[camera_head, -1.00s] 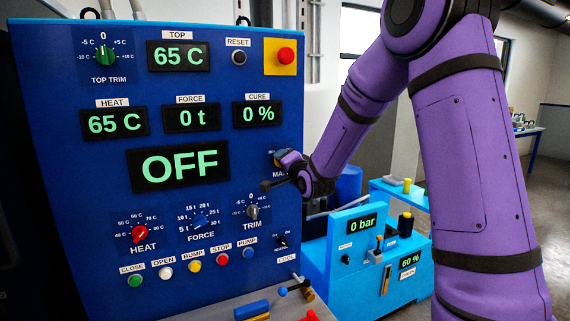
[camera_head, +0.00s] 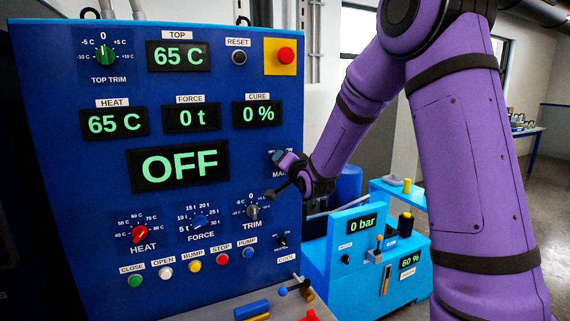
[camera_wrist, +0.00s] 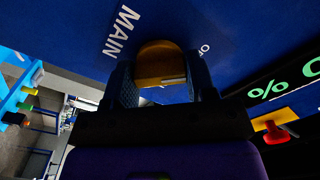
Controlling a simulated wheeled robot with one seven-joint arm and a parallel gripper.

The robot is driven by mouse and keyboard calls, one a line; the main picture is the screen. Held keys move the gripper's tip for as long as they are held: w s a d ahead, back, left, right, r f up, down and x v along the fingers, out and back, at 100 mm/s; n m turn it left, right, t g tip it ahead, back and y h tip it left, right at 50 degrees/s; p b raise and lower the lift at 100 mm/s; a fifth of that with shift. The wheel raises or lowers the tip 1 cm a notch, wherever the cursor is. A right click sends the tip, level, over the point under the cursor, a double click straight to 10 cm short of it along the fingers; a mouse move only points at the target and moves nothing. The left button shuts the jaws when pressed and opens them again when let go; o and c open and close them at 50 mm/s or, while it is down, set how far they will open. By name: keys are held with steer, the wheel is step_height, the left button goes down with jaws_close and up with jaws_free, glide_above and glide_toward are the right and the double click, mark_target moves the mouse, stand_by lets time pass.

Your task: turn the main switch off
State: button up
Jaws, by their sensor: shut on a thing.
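The main switch (camera_wrist: 158,62) shows in the wrist view as a yellow-orange knob on the blue panel, with the MAIN label beside it. My gripper (camera_wrist: 161,76) is shut on this knob, with one dark finger on each side. In the head view my gripper (camera_head: 286,162) is at the right edge of the control panel (camera_head: 80,215) and hides most of the switch and part of its label. The large display (camera_head: 178,164) on the panel reads OFF.
A red button on a yellow plate (camera_head: 286,56) sits above the switch. The TRIM knob (camera_head: 253,212) and a small black knob (camera_head: 282,241) are below it. A light-blue unit (camera_head: 340,270) with a 0 bar display stands to the right.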

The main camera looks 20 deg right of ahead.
steer(key=shift+f, duration=0.1)
steer(key=o, duration=0.9)
steer(key=shift+o, duration=0.2)
steer(key=s, duration=1)
steer(key=shift+s, duration=0.4)
steer(key=s+a+r+n+g, duration=0.2)
steer(key=s+n+g, duration=0.2)
steer(key=s, duration=1.2)
steer(key=s+a+r+n+g, duration=0.3)
steer(key=s+g, duration=0.5)
steer(key=s, duration=0.8)
steer(key=shift+n+g, duration=0.3)
steer(key=shift+n, duration=0.6)
